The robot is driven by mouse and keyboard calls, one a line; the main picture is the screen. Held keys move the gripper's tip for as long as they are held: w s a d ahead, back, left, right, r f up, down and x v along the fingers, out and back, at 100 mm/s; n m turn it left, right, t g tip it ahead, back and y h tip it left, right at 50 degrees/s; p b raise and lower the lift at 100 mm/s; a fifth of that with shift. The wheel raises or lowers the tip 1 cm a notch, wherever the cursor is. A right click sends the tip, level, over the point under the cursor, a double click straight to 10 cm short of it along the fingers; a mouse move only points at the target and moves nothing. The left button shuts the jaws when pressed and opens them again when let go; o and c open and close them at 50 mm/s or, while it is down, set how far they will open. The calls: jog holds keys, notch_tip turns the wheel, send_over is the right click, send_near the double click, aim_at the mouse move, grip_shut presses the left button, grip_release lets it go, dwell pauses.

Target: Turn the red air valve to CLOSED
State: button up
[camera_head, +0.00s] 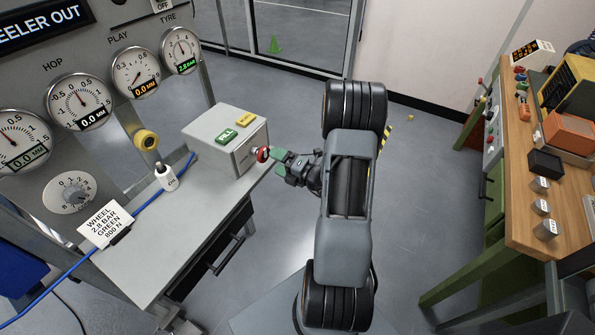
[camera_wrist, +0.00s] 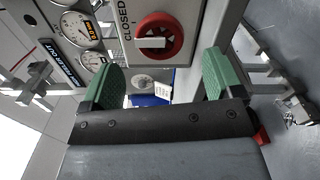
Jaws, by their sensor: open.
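The red air valve (camera_head: 262,154) is a round handwheel on the right side of a grey box (camera_head: 226,140) on the workbench. In the wrist view the red valve (camera_wrist: 159,39) shows at the top middle, with a pale bar across its centre and the word CLOSED beside it on the left. My gripper (camera_head: 276,155) is close to the valve in the head view. In the wrist view my gripper (camera_wrist: 163,80) has its two green fingers spread wide with nothing between them. The valve lies ahead of the fingertips, and I cannot tell whether they touch it.
A white bottle (camera_head: 166,177) and a sign card (camera_head: 106,223) stand on the grey bench (camera_head: 165,255). Gauges line the panel at left. A wooden bench (camera_head: 560,205) with tools stands at right. Floor between is clear.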

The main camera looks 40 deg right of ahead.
jog(key=v, duration=0.8)
jog(key=shift+b, duration=0.3)
